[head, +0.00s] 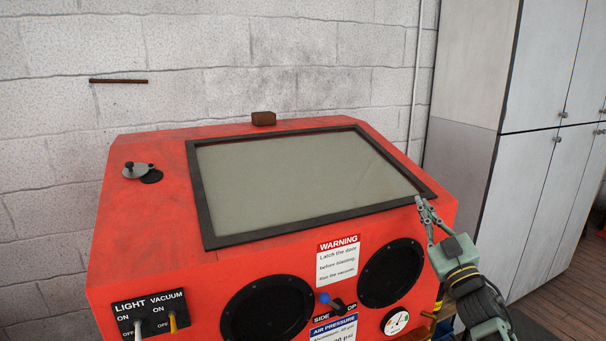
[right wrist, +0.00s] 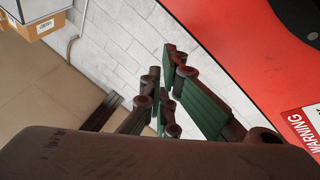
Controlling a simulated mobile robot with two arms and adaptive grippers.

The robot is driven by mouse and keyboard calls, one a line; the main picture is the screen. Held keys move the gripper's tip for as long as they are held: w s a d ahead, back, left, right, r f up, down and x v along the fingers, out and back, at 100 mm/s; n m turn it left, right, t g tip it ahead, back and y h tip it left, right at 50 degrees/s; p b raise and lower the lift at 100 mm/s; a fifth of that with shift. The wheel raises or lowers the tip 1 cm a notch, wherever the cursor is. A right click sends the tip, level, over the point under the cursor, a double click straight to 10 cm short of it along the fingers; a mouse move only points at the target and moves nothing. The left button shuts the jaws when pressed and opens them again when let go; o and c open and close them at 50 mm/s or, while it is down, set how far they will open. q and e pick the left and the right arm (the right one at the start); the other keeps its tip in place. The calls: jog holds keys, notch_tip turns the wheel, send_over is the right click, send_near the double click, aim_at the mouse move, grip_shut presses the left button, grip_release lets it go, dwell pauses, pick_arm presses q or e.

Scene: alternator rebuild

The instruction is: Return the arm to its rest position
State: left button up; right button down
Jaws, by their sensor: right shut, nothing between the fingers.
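My right gripper (head: 422,203) is in front of the right side of a red blasting cabinet (head: 150,225), near the edge of its window frame. Its fingers point up and are shut with nothing between them. In the right wrist view the fingers of the right gripper (right wrist: 168,88) show near the middle, with the red cabinet (right wrist: 240,50) at the upper right. I cannot tell whether the fingers touch the cabinet. My left gripper is not in view.
The cabinet front has two black round ports (head: 266,308), a blue-knobbed lever (head: 325,298), a gauge (head: 395,321) and a switch panel (head: 150,316). Grey lockers (head: 520,190) stand at the right. A white block wall (head: 210,60) is behind. Boxes (right wrist: 38,18) show in the wrist view.

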jog(key=w+d+f+m+g+h, duration=0.2)
jog(key=w+d+f+m+h, duration=0.1)
jog(key=d+f+m+h, duration=0.3)
notch_tip(320, 180, down, 19)
jog(key=s+g+b, duration=0.2)
jog(key=g, duration=0.2)
jog(key=s+a+f+g+b, duration=0.1)
jog(key=s+f+g, duration=0.1)
jog(key=s+f, duration=0.65)
jog(key=s+a+f+g+b, duration=0.1)
jog(key=s+a+f+g, duration=0.15)
jog(key=f, duration=1.15)
jog(key=s+f+g+b, duration=0.1)
jog(key=s+f+g, duration=0.1)
jog(key=s+f, duration=0.65)
jog(key=s+a+f+g+b, duration=0.1)
jog(key=s+a+f+g, duration=0.1)
jog(key=s+f, duration=0.95)
jog(key=s+a+f+g+b, duration=0.2)
jog(key=s+f+g, duration=0.1)
jog(key=s+f, duration=0.8)
jog(key=s+a+f+g+b, duration=0.1)
jog(key=s+f, duration=0.4)
jog(key=s, duration=0.8)
jog(key=s+a+f+g+b, duration=0.1)
jog(key=s+a+f+g, duration=0.2)
jog(key=s, duration=1)
notch_tip(320, 180, down, 2)
jog(key=shift+f, duration=0.1)
jog(key=shift+a, duration=0.1)
